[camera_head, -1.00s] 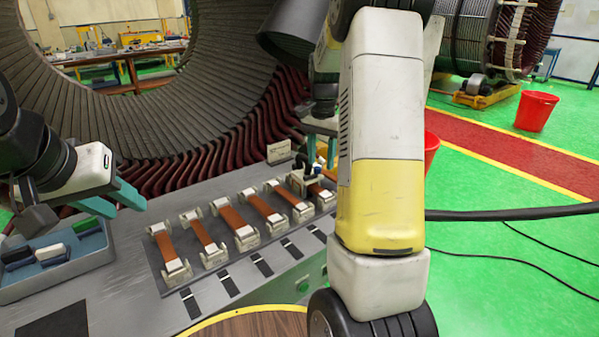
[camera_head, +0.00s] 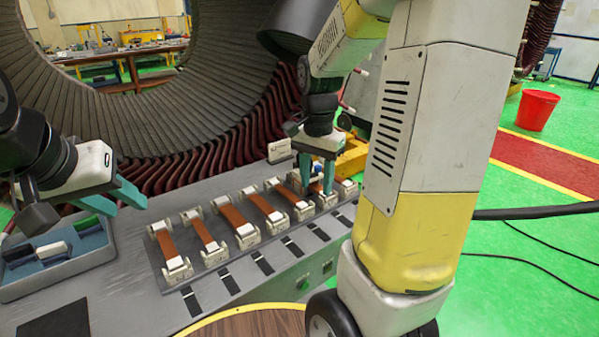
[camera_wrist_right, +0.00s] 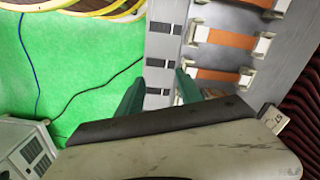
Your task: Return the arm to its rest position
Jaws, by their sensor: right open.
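My right gripper (camera_head: 317,180) is above the right end of the row of orange-brown strips held in white clamps, its teal fingers pointing down. In the right wrist view its two fingers (camera_wrist_right: 161,93) stand apart with nothing between them. My right arm fills the middle and right of the head view. My left gripper (camera_head: 128,192) is at the left, its teal fingers apart and empty, beside a blue-grey tray. Several strips lie on the grey plate, such as one strip (camera_head: 234,218) in the middle of the row.
The blue-grey tray (camera_head: 62,290) with small white, dark and green pieces stands at the left. The large stator ring (camera_head: 190,120) rises behind the bench. A round wooden top (camera_head: 265,323) is in front. A red bucket (camera_head: 537,110) stands on the green floor at right.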

